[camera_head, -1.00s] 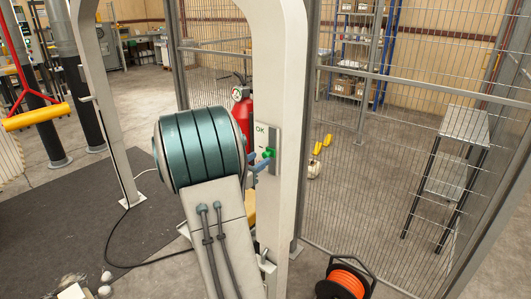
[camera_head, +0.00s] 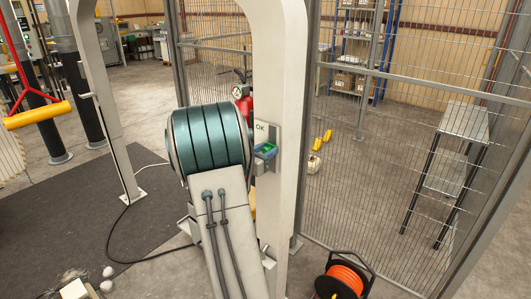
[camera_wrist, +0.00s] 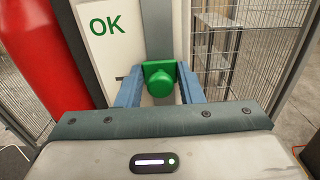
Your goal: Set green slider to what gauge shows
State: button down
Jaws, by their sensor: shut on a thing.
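The green slider (camera_wrist: 160,81) has a round knob on a square green plate in the wrist view. My gripper (camera_wrist: 159,86) has one blue finger on each side of it and is shut on it. In the head view the gripper (camera_head: 265,152) is at the white post, with a little of the green slider (camera_head: 267,147) showing. A white panel marked OK (camera_wrist: 108,32) is up and left of the slider in the wrist view; it also shows in the head view (camera_head: 262,133).
The white post (camera_head: 283,100) stands close beside my gripper. A red fire extinguisher (camera_wrist: 42,55) is at the left of the wrist view. Wire mesh fencing (camera_head: 385,165) is behind, and an orange cable reel (camera_head: 343,280) is on the floor.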

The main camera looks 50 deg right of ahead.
aim_at(272, 129)
notch_tip(272, 129, up, 6)
jog(key=shift+p, duration=0.65)
jog(key=c, duration=1.3)
grip_release()
jog(key=shift+a+f, duration=0.1)
jog(key=shift+a, duration=0.15)
jog(key=a+b, duration=0.1)
jog(key=a, duration=0.3)
jog(key=a+b, duration=0.1)
jog(key=a, duration=0.4)
jog(key=s+a, duration=0.1)
jog(key=a, duration=0.3)
jog(key=shift+a+b, duration=0.15)
jog(key=shift+b, duration=0.25)
jog(key=shift+s, duration=0.1)
